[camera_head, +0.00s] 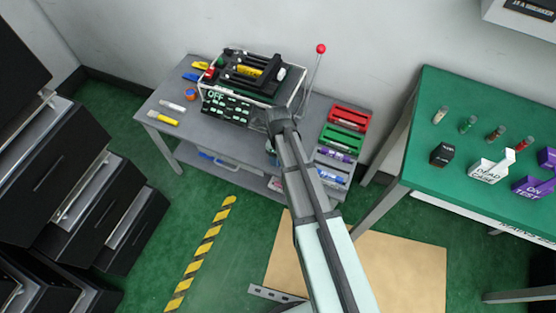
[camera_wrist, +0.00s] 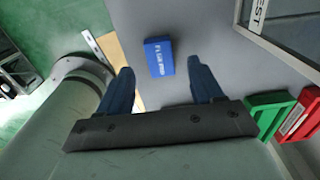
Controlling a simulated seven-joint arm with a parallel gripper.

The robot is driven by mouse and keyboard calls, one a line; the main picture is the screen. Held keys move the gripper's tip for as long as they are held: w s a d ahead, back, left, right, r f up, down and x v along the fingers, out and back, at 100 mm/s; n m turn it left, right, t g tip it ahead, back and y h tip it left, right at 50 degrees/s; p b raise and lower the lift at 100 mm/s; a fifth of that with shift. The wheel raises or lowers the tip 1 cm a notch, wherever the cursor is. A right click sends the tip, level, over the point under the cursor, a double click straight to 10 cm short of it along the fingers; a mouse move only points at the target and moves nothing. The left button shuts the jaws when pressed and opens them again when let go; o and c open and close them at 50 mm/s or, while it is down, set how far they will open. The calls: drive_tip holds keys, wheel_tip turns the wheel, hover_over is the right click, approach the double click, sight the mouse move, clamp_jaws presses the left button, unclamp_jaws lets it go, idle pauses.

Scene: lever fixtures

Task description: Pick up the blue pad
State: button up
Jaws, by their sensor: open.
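In the wrist view a small blue pad (camera_wrist: 159,57) with white lettering lies on the grey tabletop (camera_wrist: 215,50). My gripper (camera_wrist: 160,66) is open and empty, one dark blue finger on each side of the pad's position in the picture. The pad shows just past the fingertips, apart from both; the height gap is hard to judge. In the head view my gripper (camera_head: 275,128) is over the grey bench (camera_head: 190,128), beside the black test unit, and its fingers are mostly hidden. I cannot see the blue pad there; my arm covers that area.
The black test unit (camera_head: 250,80) with an upright red-knobbed lever (camera_head: 320,48) stands at the bench's back. Red (camera_head: 349,117) and green trays (camera_head: 341,138) sit right of my arm. Yellow and white markers lie left. A green table (camera_head: 430,110) stands at right.

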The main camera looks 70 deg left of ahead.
wheel_tip(320, 180, down, 3)
drive_tip(key=shift+f, duration=0.2)
drive_tip(key=c, duration=1.1)
drive_tip(key=shift+r, duration=0.15)
wheel_tip(320, 180, up, 18)
idle(0.4)
